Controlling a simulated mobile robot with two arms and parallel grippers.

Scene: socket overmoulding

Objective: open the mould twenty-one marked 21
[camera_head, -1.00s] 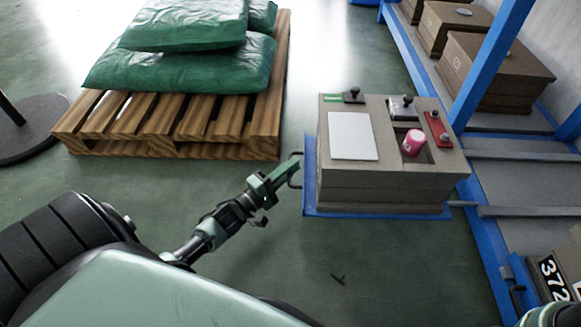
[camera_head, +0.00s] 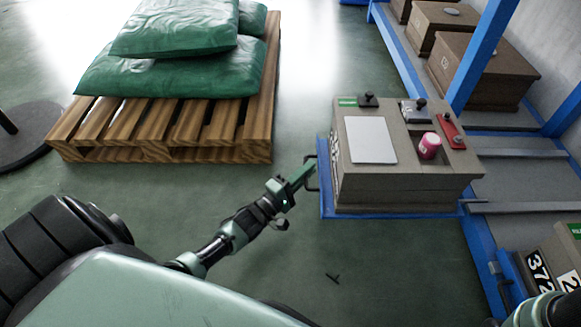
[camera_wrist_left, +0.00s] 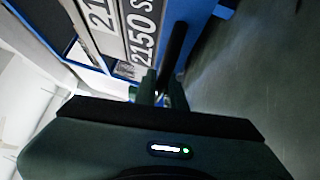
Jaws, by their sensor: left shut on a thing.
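The mould (camera_head: 395,182) is a grey-brown block on a blue pull-out tray (camera_head: 327,205). Plates on its side read "21" (camera_wrist_left: 103,14) and "2150 S" (camera_wrist_left: 143,35) in the left wrist view. My left gripper (camera_head: 306,178) is shut on the dark handle (camera_head: 313,173) at the tray's left end; the fingers show in the left wrist view (camera_wrist_left: 150,88).
The blue rack (camera_head: 490,55) with grey rails (camera_head: 520,206) stands right, holding more moulds (camera_head: 484,72). Another mould marked "372" (camera_head: 541,270) is at lower right. A wooden pallet (camera_head: 170,130) with green sacks (camera_head: 165,68) stands at left.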

